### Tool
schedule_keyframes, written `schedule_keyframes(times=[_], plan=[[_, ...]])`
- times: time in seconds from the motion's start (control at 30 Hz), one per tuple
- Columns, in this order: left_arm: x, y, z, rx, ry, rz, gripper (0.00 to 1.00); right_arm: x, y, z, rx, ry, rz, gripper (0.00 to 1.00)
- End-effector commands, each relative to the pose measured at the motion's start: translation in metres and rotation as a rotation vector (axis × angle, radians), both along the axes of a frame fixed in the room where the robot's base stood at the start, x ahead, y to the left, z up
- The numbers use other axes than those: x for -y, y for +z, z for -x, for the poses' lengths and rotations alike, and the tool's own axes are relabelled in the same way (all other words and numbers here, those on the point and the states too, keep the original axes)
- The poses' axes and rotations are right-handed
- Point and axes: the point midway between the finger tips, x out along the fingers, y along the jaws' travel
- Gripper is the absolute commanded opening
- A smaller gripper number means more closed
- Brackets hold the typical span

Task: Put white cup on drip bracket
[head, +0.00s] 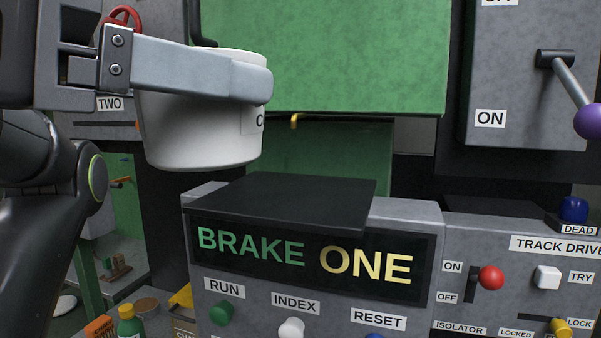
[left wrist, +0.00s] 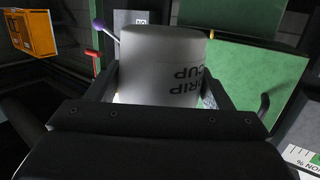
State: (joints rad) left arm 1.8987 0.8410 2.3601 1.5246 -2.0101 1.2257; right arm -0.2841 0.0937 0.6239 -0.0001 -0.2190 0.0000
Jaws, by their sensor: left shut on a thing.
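The white cup (head: 196,138) is in the upper left of the head view, held in the air above and left of the black-topped control box. My left gripper (head: 262,84) is shut on it, with one finger across its near side. Part of a label shows at the cup's right edge. In the left wrist view the cup (left wrist: 160,75) sits between the fingers, and its label reads "DRIP CUP" upside down. A small yellow hook-like piece (head: 295,121) shows under the green panel, right of the cup; I cannot tell whether it is the drip bracket. My right gripper is not in view.
The "BRAKE ONE" control box (head: 408,214) stands below and right of the cup. A large green panel (head: 350,55) is behind. A lever with a purple knob (head: 589,121) sticks out at the right. A green bottle (head: 130,326) stands at the lower left.

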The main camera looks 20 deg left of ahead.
Motion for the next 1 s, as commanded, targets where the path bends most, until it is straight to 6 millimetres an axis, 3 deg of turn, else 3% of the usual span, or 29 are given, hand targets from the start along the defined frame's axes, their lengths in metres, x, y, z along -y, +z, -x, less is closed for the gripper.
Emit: schedule_keyframes(times=[0.03,0.13,0.17,0.3,0.53,0.77,1.0], plan=[[0.001,-0.009,-0.013,-0.011,-0.003,0.003,0.52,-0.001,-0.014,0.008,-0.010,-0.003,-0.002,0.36],[0.002,-0.009,-0.037,-0.013,-0.001,0.003,0.52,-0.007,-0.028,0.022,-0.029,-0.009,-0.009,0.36],[0.002,0.000,-0.043,-0.009,0.000,0.001,0.52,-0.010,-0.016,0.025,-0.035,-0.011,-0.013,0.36],[0.003,0.002,-0.073,-0.009,0.000,0.000,0.52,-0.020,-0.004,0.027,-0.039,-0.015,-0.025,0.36],[0.004,0.002,-0.124,-0.009,0.000,0.001,0.52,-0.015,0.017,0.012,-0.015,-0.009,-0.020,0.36],[0.006,0.002,-0.175,-0.009,0.000,0.000,0.52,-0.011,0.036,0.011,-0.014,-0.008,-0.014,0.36],[0.006,-0.030,-0.171,-0.002,0.001,-0.001,0.52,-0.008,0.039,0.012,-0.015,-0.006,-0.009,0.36]])
